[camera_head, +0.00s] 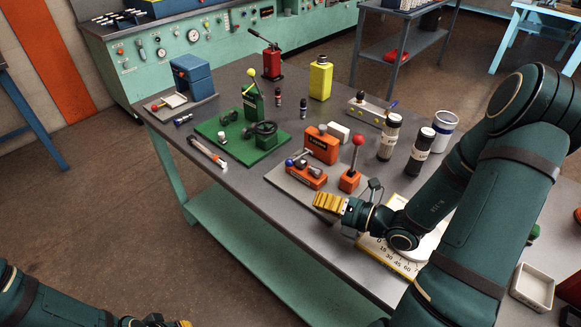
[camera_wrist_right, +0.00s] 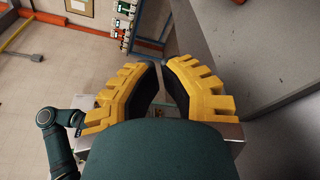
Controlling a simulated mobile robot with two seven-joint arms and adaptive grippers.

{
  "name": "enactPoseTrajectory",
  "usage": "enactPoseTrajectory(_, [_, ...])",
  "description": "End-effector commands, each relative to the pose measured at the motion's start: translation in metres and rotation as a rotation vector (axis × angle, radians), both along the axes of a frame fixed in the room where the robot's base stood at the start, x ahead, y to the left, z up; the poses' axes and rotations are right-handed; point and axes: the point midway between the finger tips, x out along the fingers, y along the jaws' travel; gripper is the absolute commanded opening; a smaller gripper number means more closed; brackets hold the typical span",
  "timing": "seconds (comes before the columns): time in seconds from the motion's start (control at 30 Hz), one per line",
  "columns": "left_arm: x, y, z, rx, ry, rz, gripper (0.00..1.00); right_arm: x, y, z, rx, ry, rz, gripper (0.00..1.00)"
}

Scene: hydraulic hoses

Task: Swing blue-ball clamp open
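The blue-ball clamp is the low orange block (camera_head: 307,174) with a blue ball (camera_head: 290,163) at its left end and dark metal parts on top. It sits on a grey plate (camera_head: 283,180) on the bench, in the head view. My right gripper (camera_head: 326,202) has yellow fingers and is at the plate's front edge, a little in front and right of the clamp. In the right wrist view its fingers (camera_wrist_right: 160,64) are a narrow gap apart with nothing between them. The clamp does not show there. My left gripper (camera_head: 182,323) barely shows at the bottom edge.
An orange block (camera_head: 322,144) and an orange red-ball lever block (camera_head: 350,181) share the plate. A green fixture (camera_head: 262,137) stands left. A white-yellow dial board (camera_head: 385,258) lies under my right arm.

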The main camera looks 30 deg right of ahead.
Motion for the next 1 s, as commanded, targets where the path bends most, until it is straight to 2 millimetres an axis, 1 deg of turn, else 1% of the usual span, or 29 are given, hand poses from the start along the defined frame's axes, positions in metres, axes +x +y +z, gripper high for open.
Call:
enactPoseTrajectory(0.37, [0.0, 0.0, 0.0, 0.0, 0.0, 0.001, 0.0, 0.0, 0.0, 0.0, 0.001, 0.0, -0.002, 0.0])
enactPoseTrajectory(0.53, [0.0, 0.0, -0.003, 0.0, -0.001, 0.0, 0.0, 0.008, 0.005, -0.002, 0.001, -0.001, 0.0, 0.0])
enactPoseTrajectory(0.67, [0.001, 0.0, -0.008, 0.0, -0.003, 0.001, 0.0, 0.024, 0.016, -0.005, 0.0, -0.002, 0.003, 0.0])
enactPoseTrajectory(1.0, [0.004, 0.001, -0.023, 0.002, -0.009, 0.003, 0.0, 0.081, 0.049, -0.013, 0.0, -0.001, 0.002, 0.0])
